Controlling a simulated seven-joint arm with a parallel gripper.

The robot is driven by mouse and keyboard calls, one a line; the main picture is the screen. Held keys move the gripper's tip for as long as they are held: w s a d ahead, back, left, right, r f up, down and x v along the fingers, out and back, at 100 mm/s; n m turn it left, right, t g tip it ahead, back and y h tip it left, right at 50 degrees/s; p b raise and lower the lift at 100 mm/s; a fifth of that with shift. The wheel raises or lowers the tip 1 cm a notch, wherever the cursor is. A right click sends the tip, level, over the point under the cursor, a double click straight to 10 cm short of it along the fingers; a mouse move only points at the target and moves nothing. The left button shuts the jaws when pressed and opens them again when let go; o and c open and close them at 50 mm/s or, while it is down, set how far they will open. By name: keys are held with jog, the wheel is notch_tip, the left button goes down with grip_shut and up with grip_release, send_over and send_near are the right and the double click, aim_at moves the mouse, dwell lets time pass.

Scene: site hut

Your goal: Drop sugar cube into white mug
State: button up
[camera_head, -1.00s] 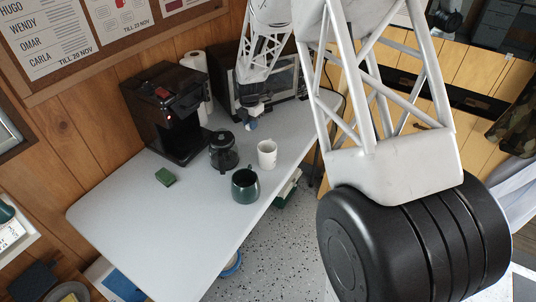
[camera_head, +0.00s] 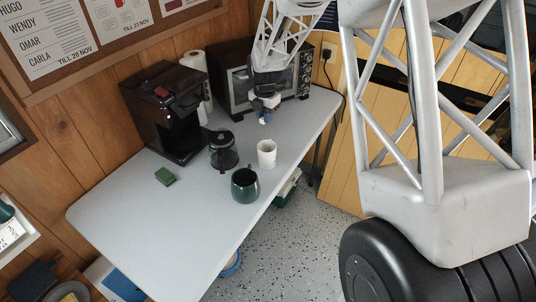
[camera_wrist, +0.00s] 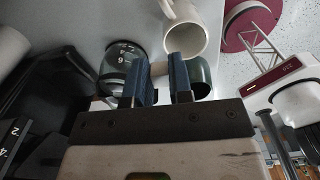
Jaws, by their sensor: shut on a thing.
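My gripper (camera_head: 264,117) is above the table, behind the white mug and apart from it in the head view. Its dark blue fingers also show in the wrist view (camera_wrist: 161,82). They are shut on the sugar cube (camera_wrist: 159,69), a small pale block partly hidden by the fingers. The white mug (camera_head: 267,153) stands upright on the table. In the wrist view the white mug (camera_wrist: 188,30) shows its open mouth beyond the fingertips, with its handle to the upper left.
A dark green mug (camera_head: 245,186) stands in front of the white mug. A glass coffee pot (camera_head: 223,151) stands to its left. A coffee machine (camera_head: 167,112), a green sponge (camera_head: 165,176) and an oven (camera_head: 236,78) are also on the table (camera_head: 150,230). The front table area is clear.

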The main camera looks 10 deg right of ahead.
jog(key=s+r, duration=0.1)
jog(key=s+d+r, duration=0.2)
jog(key=s, duration=0.1)
jog(key=shift+s+r, duration=0.1)
jog(key=shift+r, duration=0.15)
jog(key=shift+f, duration=0.15)
jog(key=shift+f, duration=2.9)
jog(key=o, duration=0.7)
jog(key=shift+r, duration=0.1)
notch_tip(320, 180, up, 8)
jog(key=shift+f, duration=0.15)
